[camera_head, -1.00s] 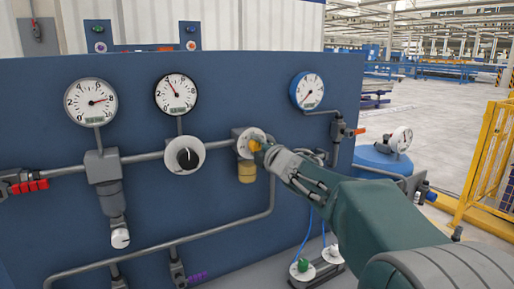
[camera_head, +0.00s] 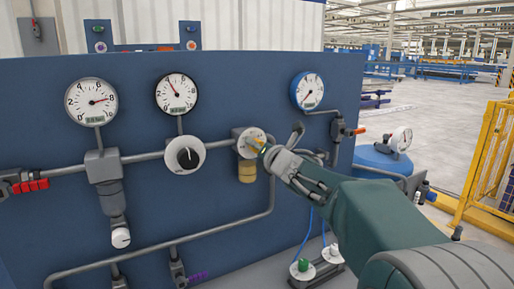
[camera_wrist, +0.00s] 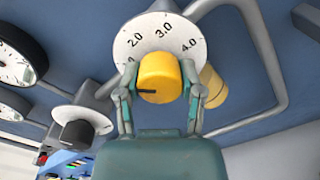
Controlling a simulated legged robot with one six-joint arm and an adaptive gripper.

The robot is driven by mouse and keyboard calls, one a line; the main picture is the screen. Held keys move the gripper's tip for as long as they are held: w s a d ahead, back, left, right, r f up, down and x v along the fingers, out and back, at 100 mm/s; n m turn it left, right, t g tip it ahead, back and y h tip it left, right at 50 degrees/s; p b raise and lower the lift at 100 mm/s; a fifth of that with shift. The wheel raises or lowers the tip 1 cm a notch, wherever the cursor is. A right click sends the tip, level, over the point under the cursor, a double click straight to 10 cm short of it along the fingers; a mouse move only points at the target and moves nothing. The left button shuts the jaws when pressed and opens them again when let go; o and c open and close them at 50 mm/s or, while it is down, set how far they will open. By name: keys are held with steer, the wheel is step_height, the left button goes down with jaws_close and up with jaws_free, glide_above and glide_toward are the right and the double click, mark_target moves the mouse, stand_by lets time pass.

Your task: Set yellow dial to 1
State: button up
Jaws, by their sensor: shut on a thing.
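The yellow dial (camera_wrist: 160,78) sits on a round white scale plate (camera_wrist: 158,30) in the wrist view. Its black mark points left in that view. The plate's 2.0, 3.0 and 4.0 show; the lower left numbers are mostly hidden by a finger. My gripper (camera_wrist: 160,98) has one finger on each side of the dial and is shut on it. In the head view the dial (camera_head: 256,143) is partly hidden by my gripper (camera_head: 268,153), which reaches it from the right.
A black knob (camera_head: 187,157) on a white plate is left of the yellow dial. Gauges (camera_head: 91,101) (camera_head: 176,94) (camera_head: 307,91) hang above on the blue panel (camera_head: 230,90). Grey pipes run beside the dial. A brass-coloured cylinder (camera_head: 247,171) is just below it.

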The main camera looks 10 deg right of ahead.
steer(key=shift+f+n, duration=0.4)
steer(key=shift+n, duration=0.2)
steer(key=o, duration=1)
steer(key=shift+o, duration=0.8)
steer(key=shift+a+r, duration=0.1)
steer(key=shift+r, duration=0.05)
steer(key=v, duration=1.2)
